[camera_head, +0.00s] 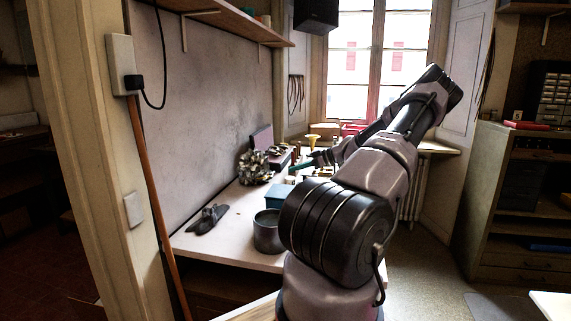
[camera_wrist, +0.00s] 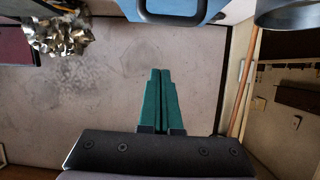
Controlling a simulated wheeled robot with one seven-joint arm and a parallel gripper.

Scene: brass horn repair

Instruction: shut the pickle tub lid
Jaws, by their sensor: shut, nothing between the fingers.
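A blue box-shaped tub (camera_head: 279,195) stands on the bench; I take it for the pickle tub.
A round grey pot (camera_head: 268,231) stands in front of the blue tub; the pot (camera_wrist: 289,12) also shows in the wrist view. A metal scrap pile (camera_head: 255,167) lies behind it. The wall (camera_head: 205,110) borders the bench (camera_head: 218,245).

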